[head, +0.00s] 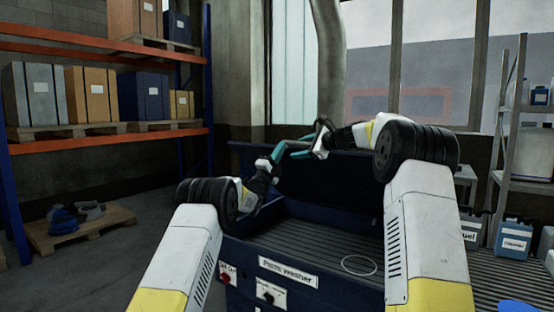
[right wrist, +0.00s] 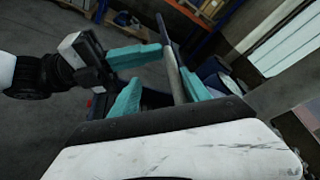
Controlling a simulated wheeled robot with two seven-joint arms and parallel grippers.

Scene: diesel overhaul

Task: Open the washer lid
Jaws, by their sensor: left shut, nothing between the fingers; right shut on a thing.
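The parts washer (head: 288,291) is a dark blue cabinet with a ribbed, shallow basin inside. Its lid (head: 335,188) stands raised at the back, its dark inner face showing above the basin. My right gripper (head: 318,144) is at the lid's upper edge, shut on a grey bar, apparently the lid's handle. In the right wrist view the bar (right wrist: 173,72) runs between its teal fingers. My left gripper (head: 277,154) is shut and empty, just left of the right one near the lid edge. Whether it touches the lid is unclear.
A white ring (head: 358,265) shows in the basin. A red switch (head: 226,279) and another control are on the front panel. A rack (head: 110,138) with boxes stands left, with a floor pallet (head: 80,229). Shelving (head: 500,176) with containers stands right. Windows are behind.

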